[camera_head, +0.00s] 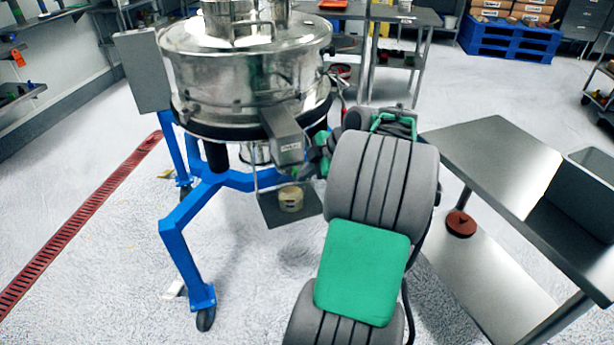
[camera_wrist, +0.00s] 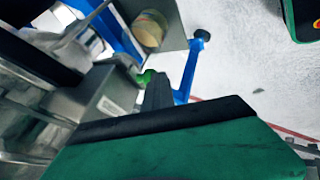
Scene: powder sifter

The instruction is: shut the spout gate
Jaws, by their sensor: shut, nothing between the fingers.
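The sifter's grey metal spout (camera_head: 285,132) sticks out from the steel drum towards me. It also shows at the left of the wrist view (camera_wrist: 108,95), with a pale label on its side. I cannot make out the gate itself or how far open it is. My gripper (camera_head: 318,158) is just right of the spout's end in the head view, partly hidden by my arm. In the wrist view its dark fingers (camera_wrist: 158,92) are together and empty, beside the spout. A small green piece (camera_wrist: 146,77) shows by the fingertips; I cannot tell whether they touch.
A tan-coloured tub (camera_head: 290,199) stands on a dark plate (camera_head: 268,208) below the spout. The sifter's blue frame (camera_head: 185,260) spreads around it. A grey control box (camera_head: 143,70) is at left, a steel table (camera_head: 500,165) at right. Floor between is clear.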

